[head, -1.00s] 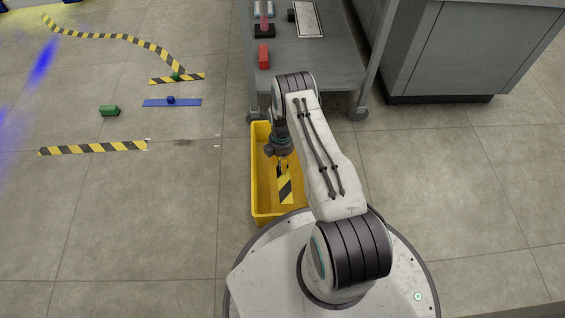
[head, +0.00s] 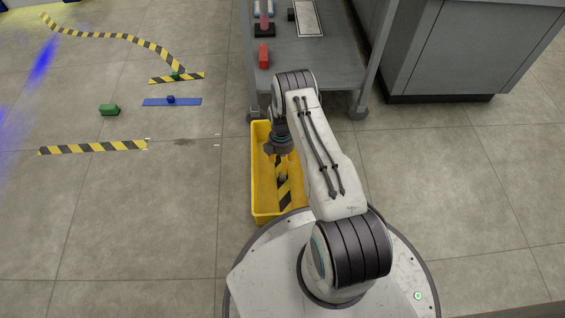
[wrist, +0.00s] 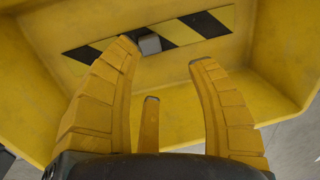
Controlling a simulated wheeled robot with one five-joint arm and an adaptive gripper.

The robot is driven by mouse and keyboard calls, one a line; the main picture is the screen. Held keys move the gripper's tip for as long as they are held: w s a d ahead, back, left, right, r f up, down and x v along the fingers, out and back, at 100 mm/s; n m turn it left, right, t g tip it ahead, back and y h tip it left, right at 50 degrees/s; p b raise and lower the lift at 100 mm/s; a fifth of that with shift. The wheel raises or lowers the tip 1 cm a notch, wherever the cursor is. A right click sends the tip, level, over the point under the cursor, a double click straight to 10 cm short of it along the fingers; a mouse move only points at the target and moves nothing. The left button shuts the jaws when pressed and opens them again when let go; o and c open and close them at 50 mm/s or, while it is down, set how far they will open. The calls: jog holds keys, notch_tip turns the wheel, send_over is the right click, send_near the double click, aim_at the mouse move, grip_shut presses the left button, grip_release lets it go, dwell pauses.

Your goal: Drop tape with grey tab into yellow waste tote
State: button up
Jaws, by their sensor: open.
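The striped yellow-and-black tape (head: 283,193) lies inside the yellow waste tote (head: 262,206). In the wrist view the tape (wrist: 188,34) lies along the tote's inside, and its grey tab (wrist: 150,44) faces my gripper. My gripper (wrist: 165,52) is open and empty above the tote (wrist: 275,85), its yellow fingers spread, with a clear gap between them and the tape. In the head view my gripper (head: 279,154) points down into the tote, and its fingertips are hard to make out.
A grey cart (head: 315,70) stands just behind the tote, with a red block (head: 264,55) on it. On the floor at left are a striped strip (head: 95,147), a green block (head: 109,110) and a blue strip (head: 172,102) with a blue tab. A grey cabinet (head: 470,55) stands at right.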

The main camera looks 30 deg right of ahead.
jog(key=s+a+r+m+t+p, duration=0.2)
jog(key=r+p, duration=0.8)
jog(key=r, duration=1.9)
jog(key=s+a+r+m+p, duration=0.3)
jog(key=r+p, duration=0.7)
jog(key=r, duration=1.9)
jog(key=s+a+r+m+t+p, duration=0.1)
jog(key=s+r+m+p, duration=0.2)
jog(key=s+r+p, duration=0.4)
jog(key=s+a+r+m+t+p, duration=0.1)
jog(key=s+r+p, duration=0.6)
jog(key=r, duration=0.7)
jog(key=s+a+r+m+t+p, duration=0.1)
jog(key=s+a+r+m+p, duration=0.2)
jog(key=r, duration=0.8)
jog(key=s+m+p, duration=0.2)
jog(key=s+p, duration=0.2)
jog(key=p, duration=0.1)
jog(key=shift+s+r, duration=0.1)
